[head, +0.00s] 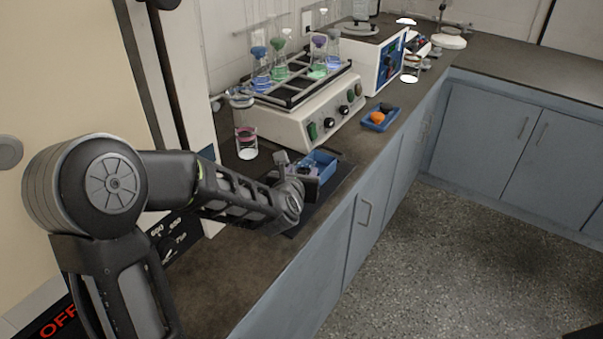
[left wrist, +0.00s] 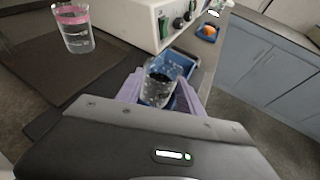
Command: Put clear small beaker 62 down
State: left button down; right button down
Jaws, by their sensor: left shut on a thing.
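My left gripper (head: 301,172) is over the dark mat at the near edge of the blue tray (head: 326,167). In the left wrist view, its two purple fingers (left wrist: 160,90) are shut on a clear small beaker (left wrist: 157,88), one finger on each side. The beaker looks roughly upright, and no number is readable on it. The blue tray (left wrist: 184,64) shows just behind the beaker. I cannot tell whether the beaker touches the tray or the mat. In the head view the gripper largely hides the beaker. My right gripper is not in view.
A glass with a pink band (head: 246,145) stands left of the gripper. A shaker (head: 300,125) carrying several flasks stands behind. A smaller blue tray (head: 381,117) with an orange thing lies farther right. The counter's front edge (head: 318,228) is close by; bare counter (head: 215,275) lies in front.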

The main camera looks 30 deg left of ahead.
pick_arm(q)
jog(key=shift+f, duration=0.15)
jog(key=c, duration=0.7)
grip_release()
jog(key=shift+c, duration=0.2)
jog(key=shift+r, duration=0.2)
jog(key=shift+r, duration=0.15)
jog(key=v, duration=0.7)
jog(key=shift+s+r, duration=0.2)
jog(key=shift+s, duration=0.15)
jog(key=s+b, duration=0.2)
jog(key=b, duration=0.1)
jog(key=shift+s+d+r, duration=0.2)
jog(key=shift+s+d, duration=0.05)
jog(key=shift+s, duration=0.15)
jog(key=shift+s+d+r+b, duration=0.3)
jog(key=shift+s+r+b, duration=0.15)
jog(key=shift+s+b, duration=0.05)
